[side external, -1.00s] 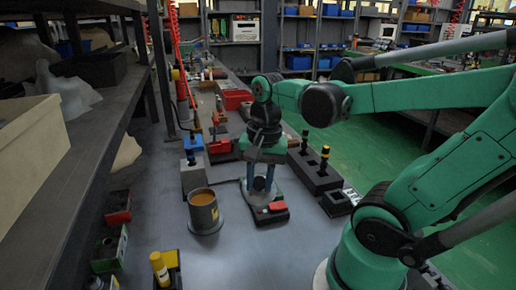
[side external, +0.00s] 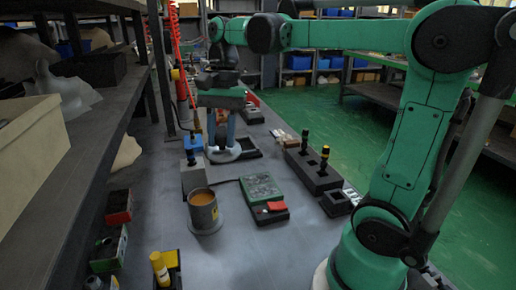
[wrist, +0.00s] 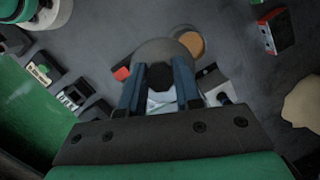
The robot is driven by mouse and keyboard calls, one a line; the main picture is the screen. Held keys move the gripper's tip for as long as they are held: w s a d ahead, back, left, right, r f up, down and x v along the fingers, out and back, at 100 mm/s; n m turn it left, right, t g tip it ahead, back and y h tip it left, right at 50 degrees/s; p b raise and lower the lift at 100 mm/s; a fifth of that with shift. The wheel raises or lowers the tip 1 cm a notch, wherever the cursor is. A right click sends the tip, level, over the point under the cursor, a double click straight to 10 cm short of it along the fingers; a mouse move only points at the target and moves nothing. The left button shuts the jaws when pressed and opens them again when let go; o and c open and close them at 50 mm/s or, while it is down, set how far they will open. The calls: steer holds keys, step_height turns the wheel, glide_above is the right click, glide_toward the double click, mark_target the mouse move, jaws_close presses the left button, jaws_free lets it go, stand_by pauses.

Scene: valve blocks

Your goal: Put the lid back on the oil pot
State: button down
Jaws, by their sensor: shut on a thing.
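The lid (wrist: 157,50) is a round grey disc with a dark knob between my fingers. In the side view the lid (side external: 222,156) hangs below my gripper (side external: 221,147), beyond and slightly right of the pot, apart from it. My gripper (wrist: 159,88) is shut on the knob in the wrist view.
A green-topped device (side external: 262,187) with a red part lies right of the pot. A grey block with a blue top (side external: 195,178) stands just behind the pot. A black block with upright valve handles (side external: 312,173) is at the right.

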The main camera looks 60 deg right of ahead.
steer(key=w+f+y, duration=0.1)
steer(key=w+f, duration=0.2)
steer(key=f, duration=0.2)
steer(key=w+f+g, duration=0.1)
steer(key=w+f, duration=0.1)
steer(key=f, duration=0.4)
steer(key=shift+w+a+y, duration=0.4)
steer(key=shift+a, duration=0.05)
steer(key=shift+f, duration=0.25)
stand_by(1.4)
steer(key=shift+c, duration=0.2)
jaws_free()
stand_by(0.4)
steer(key=shift+r, duration=0.1)
step_height(320, 180, up, 7)
stand_by(1.0)
